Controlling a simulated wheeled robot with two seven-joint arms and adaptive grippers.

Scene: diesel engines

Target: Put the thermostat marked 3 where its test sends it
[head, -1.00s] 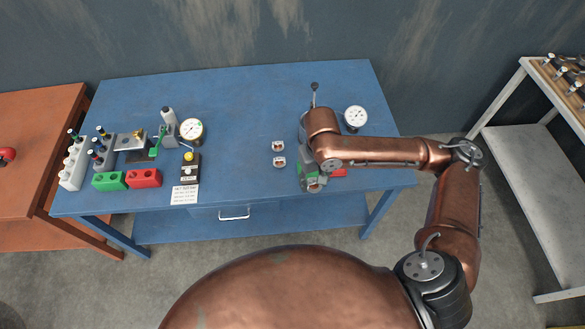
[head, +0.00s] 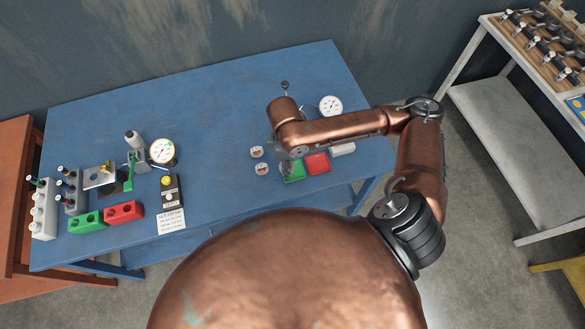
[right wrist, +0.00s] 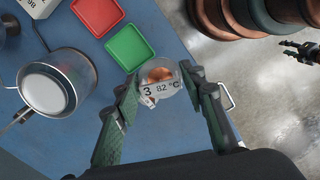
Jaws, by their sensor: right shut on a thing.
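The thermostat (right wrist: 158,74) has a copper-coloured centre and a pale label reading 3 and 82 °C. It shows in the right wrist view between the fingers of my right gripper (right wrist: 161,85), which is shut on it. A green tray (right wrist: 130,48) and a red tray (right wrist: 97,14) lie beyond the thermostat on the blue table. In the head view the green tray (head: 293,173) and red tray (head: 317,163) lie by my right gripper, which the arm mostly hides. Two more small thermostats (head: 257,152) (head: 262,168) stand to the left.
A pot with a white inside (right wrist: 47,88) stands left of the thermostat in the right wrist view. A dial gauge (head: 330,105) and a white box (head: 343,149) are on the table's right. Holders, blocks and another gauge (head: 162,151) crowd its left; its middle is clear.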

